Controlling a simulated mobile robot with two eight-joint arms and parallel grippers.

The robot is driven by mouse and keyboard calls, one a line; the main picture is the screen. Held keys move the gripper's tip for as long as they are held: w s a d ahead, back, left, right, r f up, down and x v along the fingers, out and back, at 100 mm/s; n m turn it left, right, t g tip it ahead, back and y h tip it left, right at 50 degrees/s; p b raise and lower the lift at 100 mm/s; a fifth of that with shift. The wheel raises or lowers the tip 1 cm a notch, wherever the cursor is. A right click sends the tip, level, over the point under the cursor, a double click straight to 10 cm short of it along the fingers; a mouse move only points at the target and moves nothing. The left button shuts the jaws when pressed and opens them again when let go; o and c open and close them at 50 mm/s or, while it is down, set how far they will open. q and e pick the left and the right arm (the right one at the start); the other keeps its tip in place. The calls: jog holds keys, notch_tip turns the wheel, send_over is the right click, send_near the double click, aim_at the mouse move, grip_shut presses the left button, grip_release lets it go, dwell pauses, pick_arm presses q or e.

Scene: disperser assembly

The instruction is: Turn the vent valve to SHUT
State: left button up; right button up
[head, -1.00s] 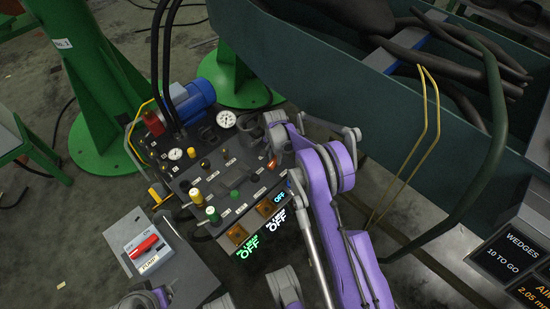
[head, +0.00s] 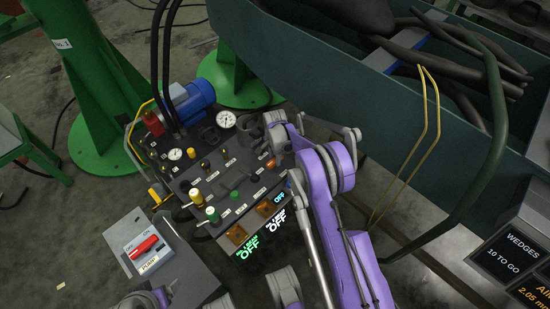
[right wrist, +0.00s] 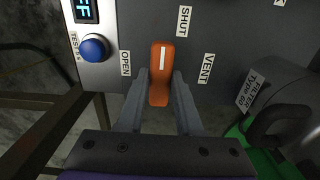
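The vent valve's orange handle (right wrist: 161,72) is in the middle of the right wrist view, with a white line along it. It points up and down the picture. The OPEN label (right wrist: 125,63) is left of it, the SHUT label (right wrist: 183,21) above right, the VENT label (right wrist: 206,69) to the right. My right gripper (right wrist: 161,88) has one finger on each side of the handle and looks shut on it. In the head view the orange handle (head: 271,164) shows at the panel's right edge, partly covered by my right gripper (head: 281,152).
The control panel (head: 222,182) carries gauges, knobs and displays reading OFF. A blue test button (right wrist: 94,47) sits left of the handle. A pump switch (head: 146,248) with a red lever stands lower left. A green trough (head: 330,75) is behind right.

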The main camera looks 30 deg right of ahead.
jog(key=o, duration=0.4)
notch_tip(320, 180, up, 11)
jog(key=p, duration=0.2)
jog(key=shift+p, duration=0.35)
dwell(0.3)
